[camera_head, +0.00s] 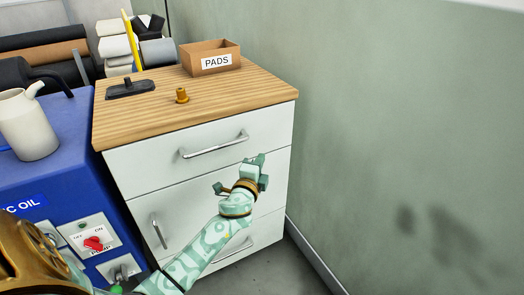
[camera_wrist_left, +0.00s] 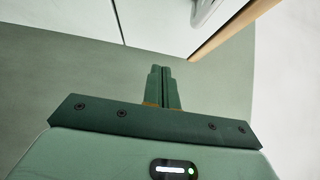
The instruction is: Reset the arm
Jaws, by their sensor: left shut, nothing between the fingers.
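My left gripper (camera_head: 257,162) is raised in front of the white cabinet (camera_head: 150,172), near its top drawer and to the right of the drawer's handle (camera_head: 215,145). In the left wrist view the two dark green fingers (camera_wrist_left: 163,72) lie side by side, shut with nothing between them. The wooden edge of the cabinet top (camera_wrist_left: 235,28) and part of a handle (camera_wrist_left: 203,10) show beyond the fingers. I cannot tell whether the gripper touches the cabinet front. My right gripper is in neither view.
On the wooden top (camera_head: 250,92) are a brass nozzle (camera_head: 182,96), a black plate (camera_head: 130,89) and a cardboard box labelled PADS (camera_head: 212,60). A blue unit (camera_head: 55,175) with a cream jug (camera_head: 28,125) stands left. A green wall (camera_head: 400,130) rises right; floor shows between.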

